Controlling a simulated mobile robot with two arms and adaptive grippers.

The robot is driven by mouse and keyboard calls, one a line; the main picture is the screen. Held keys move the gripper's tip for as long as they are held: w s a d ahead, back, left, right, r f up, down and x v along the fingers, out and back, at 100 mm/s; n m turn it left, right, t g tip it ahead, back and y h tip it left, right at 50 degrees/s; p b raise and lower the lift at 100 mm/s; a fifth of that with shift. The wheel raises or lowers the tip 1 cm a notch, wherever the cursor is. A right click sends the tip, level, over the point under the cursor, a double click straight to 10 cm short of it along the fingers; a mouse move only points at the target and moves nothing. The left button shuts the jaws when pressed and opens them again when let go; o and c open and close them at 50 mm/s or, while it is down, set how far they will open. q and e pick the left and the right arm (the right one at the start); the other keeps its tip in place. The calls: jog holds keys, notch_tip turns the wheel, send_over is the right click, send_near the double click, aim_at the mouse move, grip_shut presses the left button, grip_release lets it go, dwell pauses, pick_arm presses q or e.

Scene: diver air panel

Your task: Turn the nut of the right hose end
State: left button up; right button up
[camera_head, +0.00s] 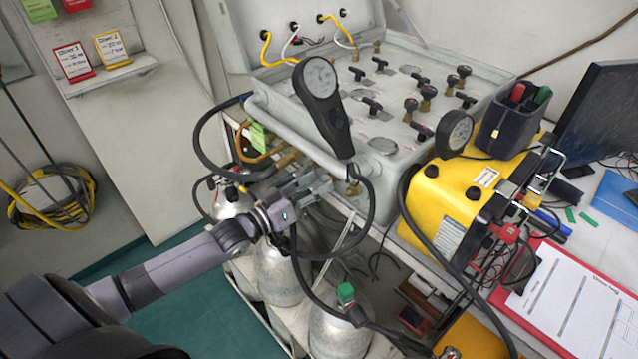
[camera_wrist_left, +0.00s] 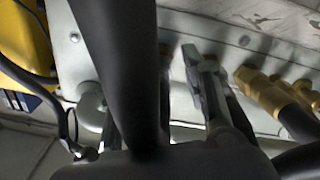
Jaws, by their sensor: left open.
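The air panel (camera_head: 400,118) is a grey case with several black-handled valves on top. Brass hose ends sit along its front edge. The rightmost brass end (camera_head: 353,187) shows just right of my left gripper (camera_head: 318,184), below the handheld gauge. My left gripper is open at the panel's front face. In the left wrist view one metal finger (camera_wrist_left: 207,85) shows, and a thick black shape (camera_wrist_left: 125,65) crosses in front and hides much of the space between the fingers. Other brass fittings (camera_wrist_left: 265,95) show right of that finger. Whether the gripper touches a nut cannot be told.
A black gauge (camera_head: 321,85) stands over the front edge, its hose looping by my gripper. A yellow case (camera_head: 455,205) is to the right. Gas cylinders (camera_head: 280,275) stand below. A clipboard (camera_head: 575,300) lies at lower right. Open floor is at lower left.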

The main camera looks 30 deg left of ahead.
pick_arm(q)
jog(key=shift+w+d, duration=0.25)
jog(key=shift+w, duration=0.35)
jog(key=shift+c, duration=0.3)
grip_shut()
